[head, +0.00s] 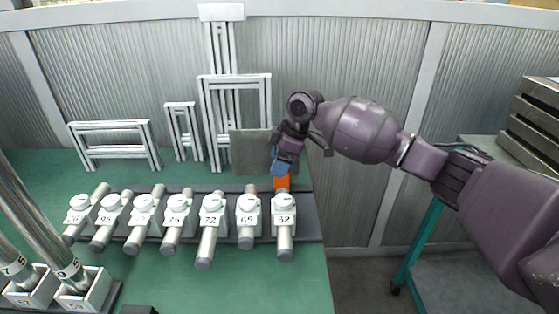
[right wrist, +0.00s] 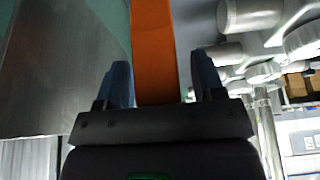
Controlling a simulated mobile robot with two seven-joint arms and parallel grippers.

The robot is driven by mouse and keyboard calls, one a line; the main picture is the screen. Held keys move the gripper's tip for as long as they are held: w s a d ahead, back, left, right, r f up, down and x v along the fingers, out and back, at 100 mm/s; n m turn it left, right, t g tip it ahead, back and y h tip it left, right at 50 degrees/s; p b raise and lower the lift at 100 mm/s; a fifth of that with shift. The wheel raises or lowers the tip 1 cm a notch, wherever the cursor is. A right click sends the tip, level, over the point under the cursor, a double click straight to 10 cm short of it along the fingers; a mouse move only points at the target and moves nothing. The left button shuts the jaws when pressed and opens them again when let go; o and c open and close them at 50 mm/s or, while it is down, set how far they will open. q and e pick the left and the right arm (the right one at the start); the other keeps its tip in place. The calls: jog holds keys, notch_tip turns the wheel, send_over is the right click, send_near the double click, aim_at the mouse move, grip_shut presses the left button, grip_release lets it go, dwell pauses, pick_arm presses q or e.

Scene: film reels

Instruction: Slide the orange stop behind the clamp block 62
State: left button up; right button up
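The orange stop (head: 282,183) is an upright strip just behind the clamp block 62 (head: 284,219), which is the rightmost block in the row. Whether the stop touches the block or rail cannot be told. My right gripper (head: 281,168) is directly behind and above that block, its blue fingers at the stop. In the right wrist view the orange stop (right wrist: 155,50) runs between the two fingers of my right gripper (right wrist: 163,85). The fingers are apart, with a gap visible on the stop's right side. My left gripper is out of view.
More numbered clamp blocks, including 65 (head: 248,216) and 72 (head: 212,217), line the dark rail (head: 312,226) to the left. A grey plate (head: 250,153) and white frames (head: 115,124) stand behind. Tall metal cylinders (head: 38,225) stand at left. The table's right edge is close.

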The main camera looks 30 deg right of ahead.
jog(key=shift+r, duration=0.1)
jog(key=shift+d+r, duration=0.1)
jog(key=shift+r, duration=0.1)
jog(key=p+v, duration=0.2)
jog(key=v, duration=0.8)
jog(key=shift+p, duration=0.35)
jog(key=shift+d+r, duration=0.1)
jog(key=shift+s, duration=0.1)
